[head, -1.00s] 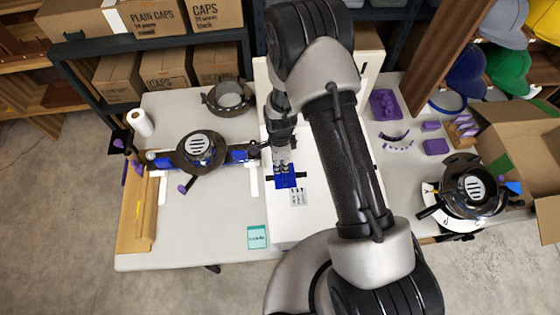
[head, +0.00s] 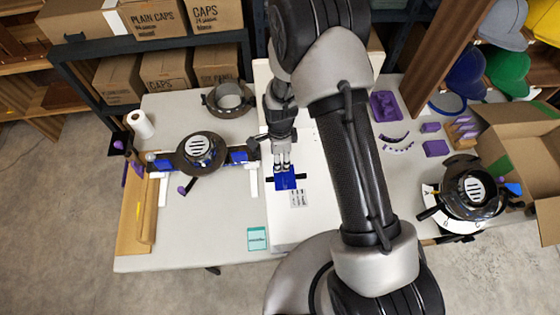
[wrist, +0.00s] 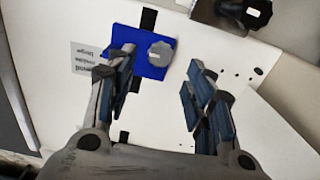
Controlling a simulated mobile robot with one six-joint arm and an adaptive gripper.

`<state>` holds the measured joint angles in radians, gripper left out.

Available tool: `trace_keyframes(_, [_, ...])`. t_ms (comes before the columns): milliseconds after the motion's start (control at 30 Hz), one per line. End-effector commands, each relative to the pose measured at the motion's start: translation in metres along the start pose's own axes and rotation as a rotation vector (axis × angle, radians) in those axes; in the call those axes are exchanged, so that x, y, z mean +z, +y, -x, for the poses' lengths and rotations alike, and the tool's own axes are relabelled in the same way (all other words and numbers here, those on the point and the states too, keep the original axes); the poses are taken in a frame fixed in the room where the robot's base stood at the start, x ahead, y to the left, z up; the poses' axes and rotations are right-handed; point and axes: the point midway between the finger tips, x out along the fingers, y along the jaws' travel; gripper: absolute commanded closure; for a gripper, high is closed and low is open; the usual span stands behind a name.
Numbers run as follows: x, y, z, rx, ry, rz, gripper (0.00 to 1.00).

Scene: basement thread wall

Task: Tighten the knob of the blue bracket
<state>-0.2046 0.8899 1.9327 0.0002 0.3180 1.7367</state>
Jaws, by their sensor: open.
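The blue bracket (head: 285,181) is mounted on the white panel in the middle of the head view, and it also shows in the wrist view (wrist: 150,70). Its grey knob (wrist: 160,54) sits on its right part in the wrist view. In the head view the knob is hidden or too small to tell. My gripper (head: 283,166) is just above the bracket in the head view. In the wrist view my gripper (wrist: 160,92) is open, with one finger over the bracket's left part and the other right of the knob. Nothing is between the fingers.
A printed label (head: 298,198) lies beside the bracket. A dark ring fixture with a vented cap (head: 200,149) stands at left. Another dark fixture (head: 472,190) stands at right, near an open cardboard box (head: 520,145).

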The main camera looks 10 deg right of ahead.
Motion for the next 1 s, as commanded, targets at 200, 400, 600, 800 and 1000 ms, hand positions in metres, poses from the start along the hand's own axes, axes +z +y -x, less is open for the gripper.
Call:
trace_keyframes(200, [0.000, 0.000, 0.028, -0.001, 0.000, 0.000, 0.52])
trace_keyframes(400, [0.000, 0.000, 0.035, 0.001, 0.000, 0.000, 0.52])
trace_keyframes(600, [0.000, 0.000, 0.035, 0.001, 0.000, 0.000, 0.52])
trace_keyframes(800, [0.000, 0.000, 0.035, 0.001, 0.000, 0.000, 0.52])
trace_keyframes(1000, [-0.002, -0.001, 0.047, -0.010, -0.001, 0.027, 0.52])
